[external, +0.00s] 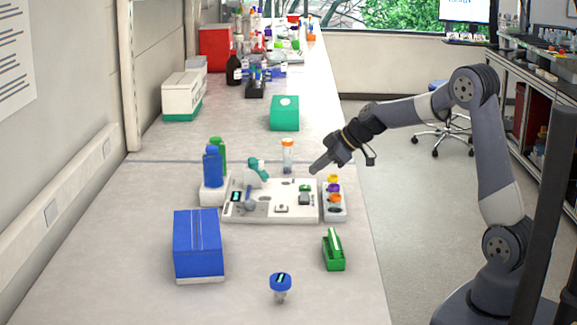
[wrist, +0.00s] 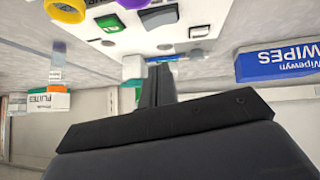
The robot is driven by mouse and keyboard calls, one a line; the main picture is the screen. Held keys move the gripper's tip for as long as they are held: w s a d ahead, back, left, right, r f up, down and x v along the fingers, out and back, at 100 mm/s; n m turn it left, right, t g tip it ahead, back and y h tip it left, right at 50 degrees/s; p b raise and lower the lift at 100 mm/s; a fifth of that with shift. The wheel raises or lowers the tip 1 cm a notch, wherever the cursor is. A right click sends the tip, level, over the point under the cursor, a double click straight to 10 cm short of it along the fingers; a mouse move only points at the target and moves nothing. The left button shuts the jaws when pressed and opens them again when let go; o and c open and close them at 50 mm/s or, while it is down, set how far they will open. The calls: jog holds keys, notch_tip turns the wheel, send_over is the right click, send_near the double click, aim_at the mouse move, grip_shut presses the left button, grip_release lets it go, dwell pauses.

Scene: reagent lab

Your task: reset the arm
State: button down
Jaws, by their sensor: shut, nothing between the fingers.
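My arm reaches in from the right of the external view, bent high at its elbow. My gripper (external: 315,168) is shut and empty, above the right back corner of a white instrument tray (external: 270,213). In the wrist view, which looks upside down, my gripper (wrist: 160,70) shows as dark fingers pressed together, with nothing between them.
A tube with an orange cap (external: 288,155) stands close behind the tray, left of my gripper. A rack with coloured caps (external: 334,213) is beside the tray. A blue wipes box (external: 198,243), green holder (external: 333,250) and blue-capped vial (external: 280,286) stand in front.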

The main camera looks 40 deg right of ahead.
aim_at(304, 199)
jog(key=v, duration=0.5)
jog(key=shift+b, duration=0.35)
jog(key=c, duration=2.1)
grip_release()
jog(key=shift+c, duration=0.2)
jog(key=o, duration=0.6)
jog(key=shift+w+a+r+m+g+p, duration=0.1)
jog(key=shift+w+a+m+g+p, duration=0.2)
jog(key=shift+a+m+g, duration=0.15)
jog(key=o, duration=0.3)
jog(key=a+m+g, duration=0.1)
jog(key=w+a+m+g+p, duration=0.1)
jog(key=m, duration=0.1)
jog(key=shift+w+a+m, duration=0.15)
jog(key=shift+w+m, duration=0.05)
jog(key=shift+m, duration=0.05)
jog(key=w+f+m+g+h+p, duration=0.1)
jog(key=f+m, duration=0.2)
jog(key=m, duration=0.1)
jog(key=a+f+m+g+h+p, duration=0.1)
jog(key=f+m+g+h, duration=0.1)
jog(key=f+m, duration=0.2)
jog(key=w+a+f+m+g+h+p, duration=0.1)
jog(key=f+m+h+p, duration=0.1)
jog(key=f+m, duration=0.2)
jog(key=shift+w+a+m+g, duration=0.15)
jog(key=shift+w+m+g, duration=0.15)
jog(key=shift+m, duration=0.9)
